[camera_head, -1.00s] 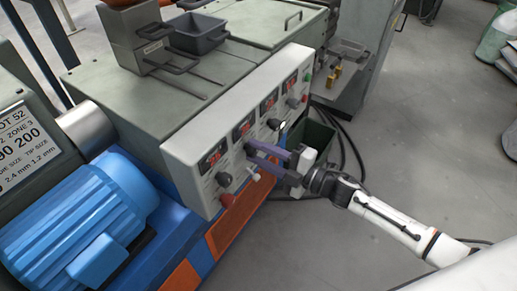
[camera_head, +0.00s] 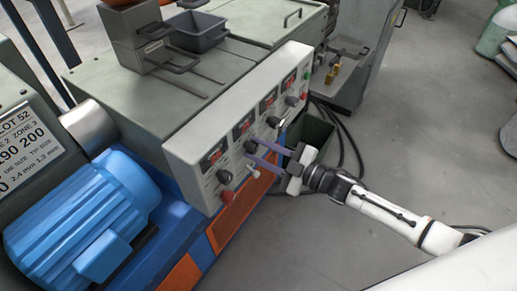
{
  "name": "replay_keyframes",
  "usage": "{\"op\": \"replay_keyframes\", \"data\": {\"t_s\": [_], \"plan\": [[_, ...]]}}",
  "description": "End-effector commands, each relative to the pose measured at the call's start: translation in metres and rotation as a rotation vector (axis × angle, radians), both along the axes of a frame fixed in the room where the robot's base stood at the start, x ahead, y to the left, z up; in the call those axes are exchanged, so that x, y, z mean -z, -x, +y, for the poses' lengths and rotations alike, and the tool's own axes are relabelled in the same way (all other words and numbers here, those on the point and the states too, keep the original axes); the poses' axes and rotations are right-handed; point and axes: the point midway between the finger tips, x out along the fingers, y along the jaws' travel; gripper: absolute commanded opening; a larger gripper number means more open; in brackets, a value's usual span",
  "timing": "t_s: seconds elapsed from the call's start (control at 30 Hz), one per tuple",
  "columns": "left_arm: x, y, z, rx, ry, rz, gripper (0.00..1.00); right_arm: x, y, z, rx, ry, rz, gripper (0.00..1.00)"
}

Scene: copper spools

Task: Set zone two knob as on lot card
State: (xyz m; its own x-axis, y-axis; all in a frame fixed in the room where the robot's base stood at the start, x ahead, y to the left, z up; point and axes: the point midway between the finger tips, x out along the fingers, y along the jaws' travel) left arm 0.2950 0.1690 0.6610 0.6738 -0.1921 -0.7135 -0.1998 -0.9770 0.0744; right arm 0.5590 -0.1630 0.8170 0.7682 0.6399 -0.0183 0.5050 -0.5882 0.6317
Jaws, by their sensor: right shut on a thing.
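A white control panel (camera_head: 205,140) on the machine carries a row of red displays with a dark knob below each. The second knob from the left (camera_head: 250,147) is between the purple fingertips of my right gripper (camera_head: 253,151), which is shut on it. The fingers partly hide this knob, and I cannot read its pointer or the display (camera_head: 243,125) above it. The lot card (camera_head: 28,145) at the left shows "LOT 52", "ZONE 3" and "200"; the number left of it is cut off and ends in "90". My left gripper is not in view.
A blue motor (camera_head: 80,220) stands at the lower left. A dark green bin (camera_head: 318,135) is behind the gripper.

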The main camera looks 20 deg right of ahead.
Motion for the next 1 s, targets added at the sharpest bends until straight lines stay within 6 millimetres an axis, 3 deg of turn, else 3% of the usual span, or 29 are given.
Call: {"op": "replay_keyframes", "data": {"t_s": [0.37,0.4,0.5,0.83,1.0], "plan": [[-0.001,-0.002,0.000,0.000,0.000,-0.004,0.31,-0.001,-0.001,-0.001,0.002,-0.003,0.001,0.05],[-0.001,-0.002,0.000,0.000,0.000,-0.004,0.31,-0.001,-0.001,-0.001,0.002,-0.003,0.001,0.29],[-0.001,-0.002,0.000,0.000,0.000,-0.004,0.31,-0.001,-0.001,-0.001,0.001,-0.003,0.001,0.46],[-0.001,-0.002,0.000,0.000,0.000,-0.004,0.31,0.000,0.001,-0.002,0.001,-0.002,0.003,0.46],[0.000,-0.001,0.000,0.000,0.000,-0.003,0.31,0.002,0.018,-0.015,0.001,0.000,0.006,0.46]]}}
